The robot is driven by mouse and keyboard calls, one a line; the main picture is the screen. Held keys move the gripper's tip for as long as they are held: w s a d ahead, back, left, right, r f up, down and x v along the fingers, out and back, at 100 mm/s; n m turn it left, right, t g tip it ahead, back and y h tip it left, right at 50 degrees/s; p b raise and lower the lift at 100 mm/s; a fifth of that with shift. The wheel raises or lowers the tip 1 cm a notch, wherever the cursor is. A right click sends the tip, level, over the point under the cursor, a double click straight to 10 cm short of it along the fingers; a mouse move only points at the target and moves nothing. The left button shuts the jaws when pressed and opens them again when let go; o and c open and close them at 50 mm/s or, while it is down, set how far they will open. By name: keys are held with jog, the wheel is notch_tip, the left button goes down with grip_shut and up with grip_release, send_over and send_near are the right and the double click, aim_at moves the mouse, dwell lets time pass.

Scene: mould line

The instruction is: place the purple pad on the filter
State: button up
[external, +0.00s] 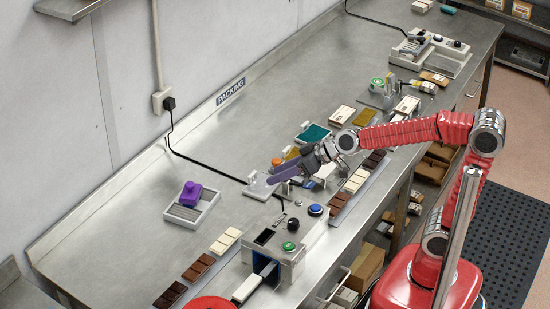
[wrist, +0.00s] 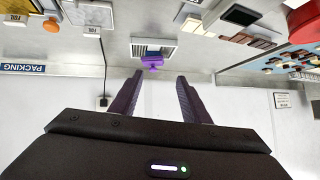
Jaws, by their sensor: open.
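The purple pad (external: 191,192), a block with a raised grip, is on the left of the bench at a white-framed tray with grey slats (external: 181,211). The pad also shows in the wrist view (wrist: 152,60), with the slatted tray (wrist: 168,42) beside it. I cannot tell whether this tray is the filter; nothing else is clearly one. My gripper (external: 272,175) is open and empty, to the right of the pad and apart from it, pointing left above the bench. In the wrist view the pad shows just beyond the open fingertips (wrist: 160,76).
A clear tray (external: 260,189) stands below my fingers. A machine with green and blue buttons (external: 289,246) is in front. Chocolate bars (external: 198,267) lie in a row near the front edge. A black cable (external: 208,158) crosses the bench. The back middle is clear.

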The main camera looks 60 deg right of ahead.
jog(key=s+d+f+m+g+h, duration=0.1)
jog(key=s+d+f+g, duration=0.1)
jog(key=s+d, duration=0.5)
jog(key=s+d+f+g+h, duration=0.2)
jog(key=s+d, duration=0.4)
jog(key=s, duration=0.8)
jog(key=shift+s+d+f+m+h, duration=0.3)
jog(key=shift+s+d+f+m, duration=0.05)
jog(key=shift+s+m, duration=0.05)
